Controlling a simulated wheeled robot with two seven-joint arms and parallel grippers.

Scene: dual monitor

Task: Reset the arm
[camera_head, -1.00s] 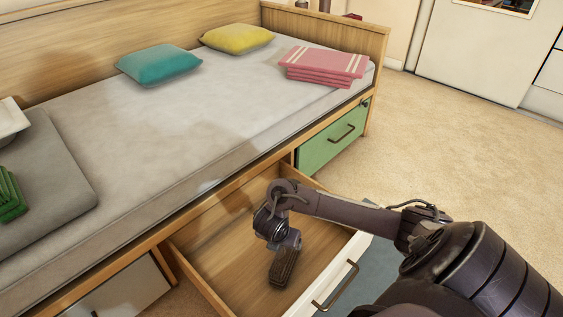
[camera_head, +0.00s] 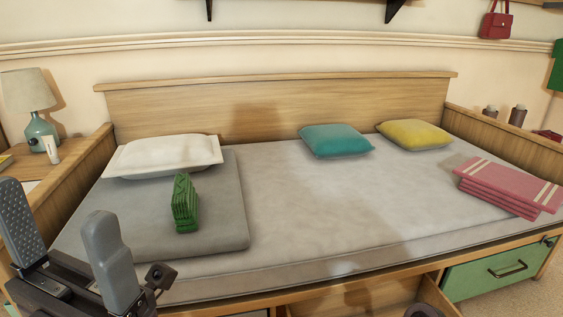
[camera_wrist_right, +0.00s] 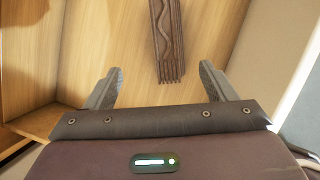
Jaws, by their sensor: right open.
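My left gripper (camera_head: 58,212) is at the lower left of the head view, its two grey fingers apart with nothing between them, in front of the bed's near left corner. My right gripper (camera_wrist_right: 161,70) is open in the right wrist view, fingers spread and empty. A dark brown item with a wavy ridge (camera_wrist_right: 167,32) lies on the wooden drawer floor (camera_wrist_right: 110,45), ahead of the fingertips and apart from them. In the head view the open drawer (camera_head: 345,301) is cut off at the bottom edge, so the brown item is out of sight there.
The bed holds a white pillow (camera_head: 165,154), green folded item (camera_head: 184,205), teal cushion (camera_head: 336,141), yellow cushion (camera_head: 413,134) and pink folded stack (camera_head: 509,187). A green drawer front (camera_head: 500,268) is at lower right. A lamp (camera_head: 28,92) stands at left.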

